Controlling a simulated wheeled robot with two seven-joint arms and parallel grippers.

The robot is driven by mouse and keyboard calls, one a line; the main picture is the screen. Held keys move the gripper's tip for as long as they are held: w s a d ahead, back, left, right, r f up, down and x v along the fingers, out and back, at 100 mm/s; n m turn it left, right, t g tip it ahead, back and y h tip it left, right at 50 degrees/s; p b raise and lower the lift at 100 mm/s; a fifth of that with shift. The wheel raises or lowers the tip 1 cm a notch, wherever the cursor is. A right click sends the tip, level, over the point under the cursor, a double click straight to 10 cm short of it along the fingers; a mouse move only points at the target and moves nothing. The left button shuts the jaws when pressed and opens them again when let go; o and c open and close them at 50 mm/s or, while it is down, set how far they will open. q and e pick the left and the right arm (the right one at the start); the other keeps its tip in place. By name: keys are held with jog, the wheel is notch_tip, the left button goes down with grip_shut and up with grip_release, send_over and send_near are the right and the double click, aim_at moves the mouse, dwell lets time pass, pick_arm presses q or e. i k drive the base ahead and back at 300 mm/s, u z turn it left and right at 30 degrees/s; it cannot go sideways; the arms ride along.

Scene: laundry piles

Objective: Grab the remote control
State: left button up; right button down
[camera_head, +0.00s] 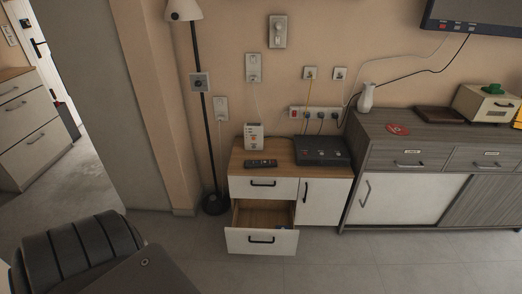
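A dark remote control (260,163) lies flat on the wooden top of a small white cabinet (325,204), near its front left edge. My grippers are not in view. Nothing is touching the remote.
The cabinet's lower drawer (262,240) stands pulled open. A white device (253,136) and a black box (321,150) share the cabinet top. A floor lamp (207,110) stands left, a grey sideboard (440,160) right. The tiled floor in front is clear.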

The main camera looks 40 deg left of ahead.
aim_at(260, 164)
jog(key=u, duration=0.95)
jog(key=k, duration=0.35)
jog(key=u, duration=0.4)
jog(key=i, duration=0.5)
jog(key=z, duration=0.05)
